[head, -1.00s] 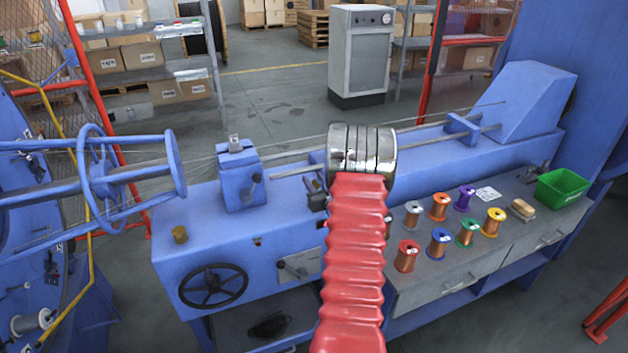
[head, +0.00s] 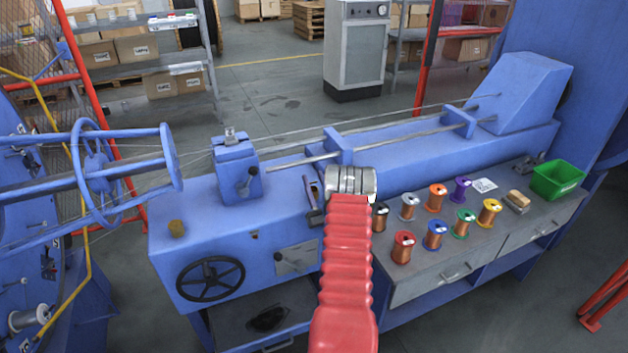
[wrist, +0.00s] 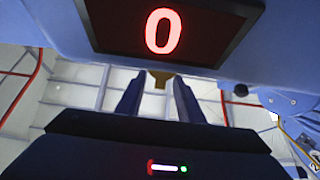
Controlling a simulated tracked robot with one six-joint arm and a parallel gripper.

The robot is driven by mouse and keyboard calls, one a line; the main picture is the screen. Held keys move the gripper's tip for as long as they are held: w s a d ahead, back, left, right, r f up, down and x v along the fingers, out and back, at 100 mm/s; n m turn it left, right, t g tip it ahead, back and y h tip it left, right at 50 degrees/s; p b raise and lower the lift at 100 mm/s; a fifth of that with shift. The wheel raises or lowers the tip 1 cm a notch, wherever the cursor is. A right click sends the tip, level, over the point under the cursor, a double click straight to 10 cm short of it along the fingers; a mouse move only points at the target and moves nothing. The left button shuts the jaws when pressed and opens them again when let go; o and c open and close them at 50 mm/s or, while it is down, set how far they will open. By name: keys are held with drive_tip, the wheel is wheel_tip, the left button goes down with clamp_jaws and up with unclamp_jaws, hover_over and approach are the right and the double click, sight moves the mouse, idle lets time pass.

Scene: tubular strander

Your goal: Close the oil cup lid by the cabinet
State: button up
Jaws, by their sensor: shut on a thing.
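In the wrist view, the two dark fingers of my gripper (wrist: 158,92) have a small brass-coloured oil cup lid (wrist: 160,76) between their tips, just at the edge of a blue machine surface. The gripper is shut on it. The lid is small and dark there, so its angle cannot be told. In the head view my red-sleeved arm hides the gripper and this cup, beside the grey drawer cabinet (head: 430,283).
A dark panel with a lit red 0 (wrist: 163,30) is close above the fingers in the wrist view. Several wire spools (head: 436,236) and a green bin (head: 558,181) stand on the cabinet top. A black handwheel (head: 210,279) is on the bed's front.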

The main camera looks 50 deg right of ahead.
drive_tip(key=shift+s+a+f+t+h, duration=0.1)
drive_tip(key=shift+s+f+t+h, duration=0.2)
drive_tip(key=shift+t, duration=0.3)
drive_tip(key=o, duration=1.1)
drive_tip(key=shift+c, duration=0.2)
drive_tip(key=shift+r, duration=0.15)
wheel_tip(320, 180, up, 10)
